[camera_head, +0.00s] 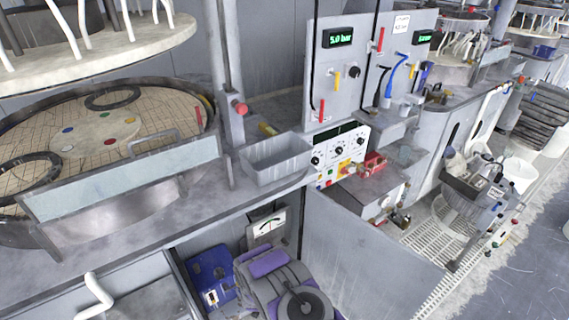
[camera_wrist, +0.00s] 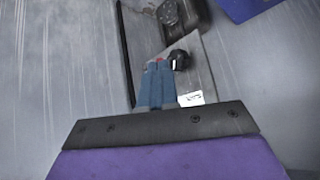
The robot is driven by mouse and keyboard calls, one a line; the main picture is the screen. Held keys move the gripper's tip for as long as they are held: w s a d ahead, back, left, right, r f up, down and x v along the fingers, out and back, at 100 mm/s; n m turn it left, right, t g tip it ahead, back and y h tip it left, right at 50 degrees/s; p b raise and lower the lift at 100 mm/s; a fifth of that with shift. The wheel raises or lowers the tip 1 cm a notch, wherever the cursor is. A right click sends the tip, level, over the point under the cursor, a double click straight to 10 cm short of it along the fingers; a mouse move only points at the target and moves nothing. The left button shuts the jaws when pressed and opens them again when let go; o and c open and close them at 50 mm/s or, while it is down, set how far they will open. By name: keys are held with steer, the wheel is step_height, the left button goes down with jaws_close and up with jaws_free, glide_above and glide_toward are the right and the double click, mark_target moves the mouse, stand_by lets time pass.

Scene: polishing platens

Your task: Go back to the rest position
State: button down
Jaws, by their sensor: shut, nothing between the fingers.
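My gripper (camera_wrist: 165,125) shows along the bottom of the wrist view as a dark plate with screws in front of a purple body. It is shut and nothing shows held in it. In the camera_head view my purple and grey arm (camera_head: 285,280) is folded low at the bottom middle, below the bench edge. I cannot make out the fingertips there.
A grey bin (camera_head: 275,162) stands on the bench above my arm. A round platen (camera_head: 45,190) is at left, a control panel (camera_head: 340,155) at right. A blue box (camera_head: 210,272) is beside my arm.

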step_height(320, 180, up, 19)
steer(key=w+d+g+y, duration=0.1)
steer(key=w+d+g, duration=0.1)
steer(key=g, duration=0.1)
steer(key=s+d+r+n+g, duration=0.1)
steer(key=s+d+r, duration=0.3)
steer(key=r, duration=0.5)
steer(key=s+d+r+g, duration=0.1)
steer(key=s+d+r, duration=0.3)
steer(key=r, duration=0.5)
steer(key=s+d+r+g, duration=0.1)
steer(key=s+d+r, duration=0.3)
steer(key=s, duration=0.8)
steer(key=s+d+r+g, duration=0.2)
steer(key=s+d+r, duration=0.2)
steer(key=s+r, duration=0.3)
steer(key=s+d+r+g+h, duration=0.1)
steer(key=s+r, duration=0.4)
steer(key=s, duration=1.2)
steer(key=d+g, duration=0.1)
steer(key=d, duration=0.1)
steer(key=shift+s+d+r, duration=0.25)
steer(key=shift+s+d, duration=0.1)
steer(key=shift+d, duration=0.05)
